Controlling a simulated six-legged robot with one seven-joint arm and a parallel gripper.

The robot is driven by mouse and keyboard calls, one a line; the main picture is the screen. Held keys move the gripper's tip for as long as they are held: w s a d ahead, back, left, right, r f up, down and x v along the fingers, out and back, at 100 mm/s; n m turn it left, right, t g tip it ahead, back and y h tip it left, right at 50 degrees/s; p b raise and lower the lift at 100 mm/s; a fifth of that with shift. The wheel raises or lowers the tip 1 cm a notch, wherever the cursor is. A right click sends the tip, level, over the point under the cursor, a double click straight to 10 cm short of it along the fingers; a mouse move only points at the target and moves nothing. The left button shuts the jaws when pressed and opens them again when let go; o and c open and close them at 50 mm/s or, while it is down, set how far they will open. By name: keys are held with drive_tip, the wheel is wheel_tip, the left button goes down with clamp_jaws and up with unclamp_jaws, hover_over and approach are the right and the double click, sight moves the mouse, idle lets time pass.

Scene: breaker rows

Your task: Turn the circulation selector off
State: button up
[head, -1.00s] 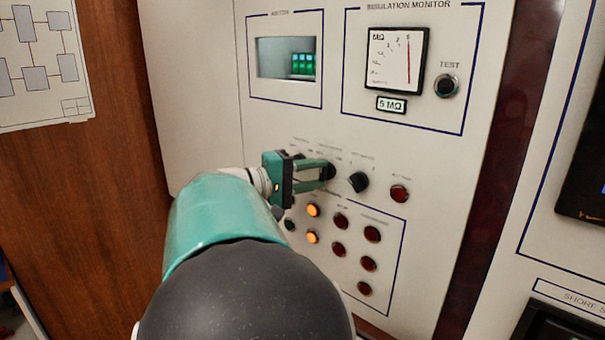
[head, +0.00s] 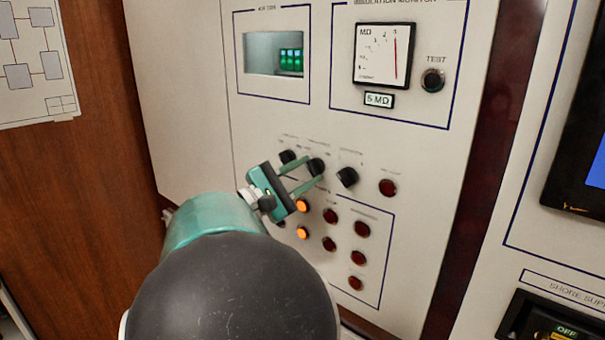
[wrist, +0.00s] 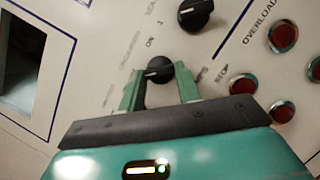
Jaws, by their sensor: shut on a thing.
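Three black rotary selectors sit in a row on the pale panel: a left one (head: 288,156), a middle one (head: 316,166) and a right one (head: 347,177). Their labels are too blurred to tell surely which is the circulation selector. My gripper (head: 313,171) is at the middle selector, its two green fingers either side of the knob. In the wrist view the fingers (wrist: 160,88) are shut on that knob (wrist: 158,71), which has a pale pointer line. A neighbouring selector (wrist: 195,14) is clear of the fingers, near an "ON" mark.
Lit orange lamps (head: 302,205) and dark red lamps (head: 330,216) lie just below the selectors. Another red lamp (head: 387,188) is right of the row. The insulation meter (head: 383,55) and test button (head: 433,80) are above. A dark screen (head: 585,150) is at far right.

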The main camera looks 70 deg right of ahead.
drive_tip(key=shift+n, duration=0.4)
drive_tip(key=o, duration=1)
drive_tip(key=v, duration=1.3)
drive_tip(key=shift+w+a+f, duration=0.15)
drive_tip(key=shift+a+f, duration=0.15)
drive_tip(key=shift+f, duration=0.05)
